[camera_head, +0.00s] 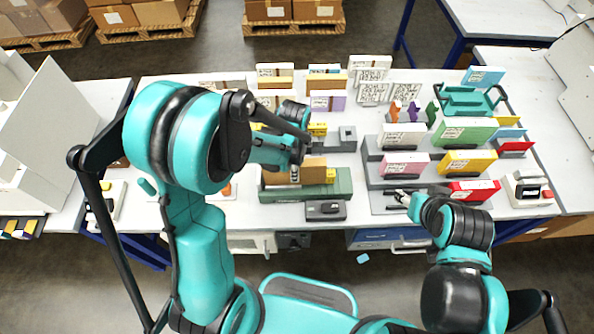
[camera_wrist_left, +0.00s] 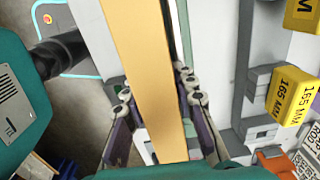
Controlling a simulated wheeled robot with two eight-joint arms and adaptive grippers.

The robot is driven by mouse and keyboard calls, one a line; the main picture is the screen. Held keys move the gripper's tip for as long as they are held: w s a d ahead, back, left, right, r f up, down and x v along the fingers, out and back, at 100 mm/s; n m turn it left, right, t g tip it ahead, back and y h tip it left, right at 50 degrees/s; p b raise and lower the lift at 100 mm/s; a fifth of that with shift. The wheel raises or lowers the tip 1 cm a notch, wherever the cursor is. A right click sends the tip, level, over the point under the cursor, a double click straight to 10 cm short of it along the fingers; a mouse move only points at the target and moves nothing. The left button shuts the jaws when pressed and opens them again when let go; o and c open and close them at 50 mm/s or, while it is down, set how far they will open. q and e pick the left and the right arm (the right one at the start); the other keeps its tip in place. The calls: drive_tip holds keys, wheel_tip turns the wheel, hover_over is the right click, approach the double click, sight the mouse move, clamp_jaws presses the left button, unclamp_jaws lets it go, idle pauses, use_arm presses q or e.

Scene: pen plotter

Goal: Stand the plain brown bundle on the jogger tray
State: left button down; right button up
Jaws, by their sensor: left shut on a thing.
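My left gripper (camera_head: 297,166) is shut on a plain brown bundle (camera_head: 315,170). In the left wrist view the bundle (camera_wrist_left: 148,75) is a long tan slab between the two fingers (camera_wrist_left: 155,92). In the head view it is upright over a long green machine bed (camera_head: 330,190); the gripper hides part of it, and I cannot tell whether its bottom touches. A teal tray (camera_head: 468,101) stands at the back right; I cannot tell from looks which of these is the jogger tray. My right gripper (camera_head: 403,196) is small at the front right, its fingers unclear.
A grey control box (camera_head: 325,210) sits before the green bed. Stepped grey racks at the right hold pink (camera_head: 405,164), yellow (camera_head: 468,162), green and red blocks. Labelled packs (camera_head: 373,93) stand behind. Yellow blocks marked 165 MM (camera_wrist_left: 292,97) are right in the left wrist view.

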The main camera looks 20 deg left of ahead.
use_arm(q)
drive_tip(key=shift+s+a, duration=0.1)
drive_tip(key=shift+a, duration=0.2)
drive_tip(key=c, duration=1.2)
unclamp_jaws()
drive_tip(key=shift+d, duration=0.2)
use_arm(e)
drive_tip(key=shift+a+r, duration=0.15)
drive_tip(key=shift+a, duration=0.05)
use_arm(q)
drive_tip(key=shift+a+r, duration=0.1)
use_arm(e)
drive_tip(key=shift+s+a, duration=0.1)
use_arm(q)
wheel_tip(320, 180, up, 12)
drive_tip(key=p, duration=0.3)
drive_tip(key=shift+p, duration=0.3)
drive_tip(key=s+a+r+n+t, duration=0.4)
drive_tip(key=s+r+n+t, duration=0.3)
drive_tip(key=s+n, duration=0.3)
drive_tip(key=r+n, duration=0.1)
drive_tip(key=n, duration=0.3)
drive_tip(key=shift+s+a+r+n, duration=0.15)
drive_tip(key=shift+a+r+n, duration=0.15)
drive_tip(key=shift+n, duration=0.1)
use_arm(e)
wheel_tip(320, 180, up, 4)
drive_tip(key=shift+f, duration=0.2)
